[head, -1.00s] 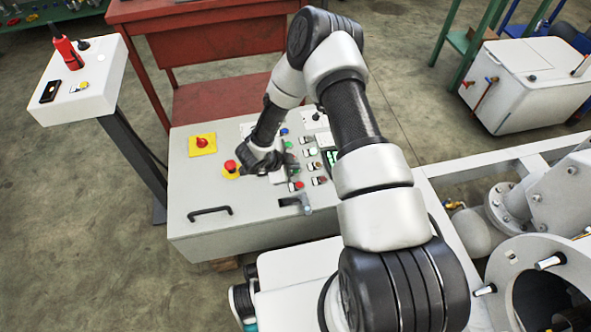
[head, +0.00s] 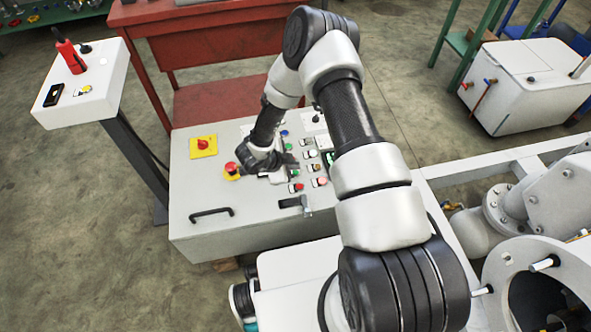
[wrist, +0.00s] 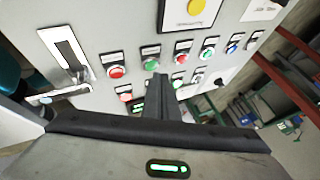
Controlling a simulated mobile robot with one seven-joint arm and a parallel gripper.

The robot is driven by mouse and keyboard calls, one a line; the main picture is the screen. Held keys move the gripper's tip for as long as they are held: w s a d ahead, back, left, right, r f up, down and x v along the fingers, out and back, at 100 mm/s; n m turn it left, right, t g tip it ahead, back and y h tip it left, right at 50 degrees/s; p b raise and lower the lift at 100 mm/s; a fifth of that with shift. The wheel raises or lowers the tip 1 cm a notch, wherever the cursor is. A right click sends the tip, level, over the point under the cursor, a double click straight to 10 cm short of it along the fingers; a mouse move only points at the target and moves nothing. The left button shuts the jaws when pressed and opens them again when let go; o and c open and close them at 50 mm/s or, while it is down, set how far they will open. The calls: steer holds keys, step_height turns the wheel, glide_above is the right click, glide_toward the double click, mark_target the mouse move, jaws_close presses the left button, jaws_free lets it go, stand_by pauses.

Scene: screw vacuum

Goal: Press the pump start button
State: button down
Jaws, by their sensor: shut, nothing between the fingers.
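The control panel (head: 255,212) is a light grey sloped box with rows of red, green and blue buttons. My gripper (head: 292,161) is shut and empty over the panel's middle, and hides some buttons. In the wrist view, its closed fingertips (wrist: 157,82) sit just below a green button (wrist: 150,66) in the picture. I cannot tell whether the fingertips touch anything. The labels are too small to read, so I cannot tell which button is the pump start.
A red mushroom button on yellow (head: 232,168) stands close to my gripper's left, and a red knob on a yellow plate (head: 203,146) beyond it. A black handle (head: 211,213) and latch (head: 294,202) are at the panel's front. A white pedestal box (head: 80,95) stands left.

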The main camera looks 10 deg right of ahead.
mark_target(294, 173)
steer(key=shift+r, duration=0.1)
step_height(294, 173, up, 5)
steer(key=p, duration=0.4)
stand_by(0.3)
stand_by(0.7)
